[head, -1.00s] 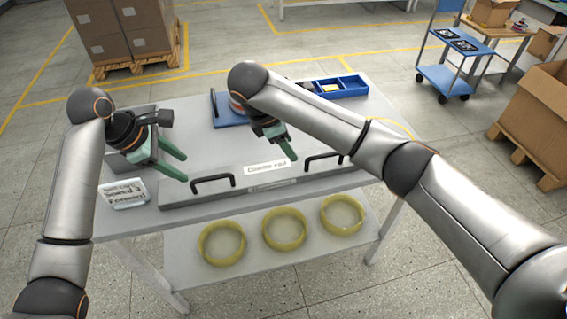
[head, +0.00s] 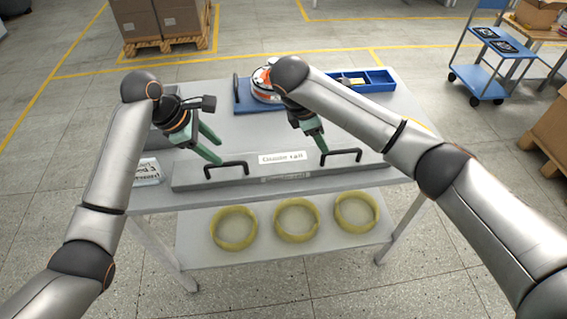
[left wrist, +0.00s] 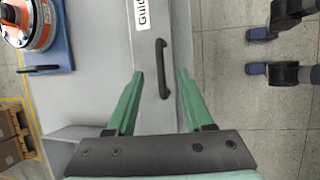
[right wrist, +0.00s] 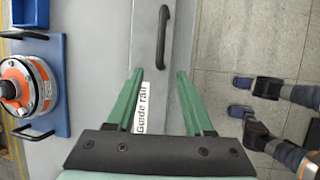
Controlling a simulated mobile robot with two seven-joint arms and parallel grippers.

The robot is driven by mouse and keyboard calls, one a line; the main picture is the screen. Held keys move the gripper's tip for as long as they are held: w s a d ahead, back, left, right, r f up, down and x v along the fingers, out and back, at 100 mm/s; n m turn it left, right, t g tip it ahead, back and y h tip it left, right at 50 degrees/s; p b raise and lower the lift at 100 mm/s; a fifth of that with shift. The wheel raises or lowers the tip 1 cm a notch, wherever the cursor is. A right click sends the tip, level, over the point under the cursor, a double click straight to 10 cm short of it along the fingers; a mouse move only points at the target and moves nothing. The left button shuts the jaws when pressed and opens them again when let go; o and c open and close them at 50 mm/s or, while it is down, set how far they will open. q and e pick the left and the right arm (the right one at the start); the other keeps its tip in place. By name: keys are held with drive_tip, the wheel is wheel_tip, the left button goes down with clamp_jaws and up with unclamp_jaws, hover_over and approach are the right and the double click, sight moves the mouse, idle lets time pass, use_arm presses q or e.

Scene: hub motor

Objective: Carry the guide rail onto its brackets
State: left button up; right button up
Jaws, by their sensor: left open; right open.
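The guide rail (head: 226,184) is a long grey bar lying along the front of the table, with a white label (head: 283,158) and two black handles. My left gripper (head: 220,152) is open and empty just above and behind the left handle (head: 226,170). In the left wrist view that handle (left wrist: 162,70) appears between the fingertips. My right gripper (head: 323,149) is open and empty just behind and left of the right handle (head: 341,157). In the right wrist view this handle (right wrist: 163,38) lies ahead of the fingertips. I cannot make out the brackets.
A round orange-and-white motor (right wrist: 23,88) sits on a blue plate (head: 243,99) behind the rail. A blue bin (head: 376,79) stands at the back right. A white sign (head: 146,171) stands at the left. Yellow rings (head: 234,228) sit on the lower shelf.

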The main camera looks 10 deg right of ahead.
sight(308, 161)
use_arm(q)
drive_tip(key=x, duration=0.9)
drive_tip(key=shift+f, duration=0.1)
use_arm(e)
drive_tip(key=x, duration=0.9)
drive_tip(key=shift+f, duration=0.1)
use_arm(q)
clamp_jaws()
use_arm(e)
clamp_jaws()
use_arm(q)
drive_tip(key=shift+w+r, duration=0.1)
drive_tip(key=shift+r, duration=0.15)
use_arm(e)
drive_tip(key=shift+w+r, duration=0.1)
drive_tip(key=shift+r, duration=0.15)
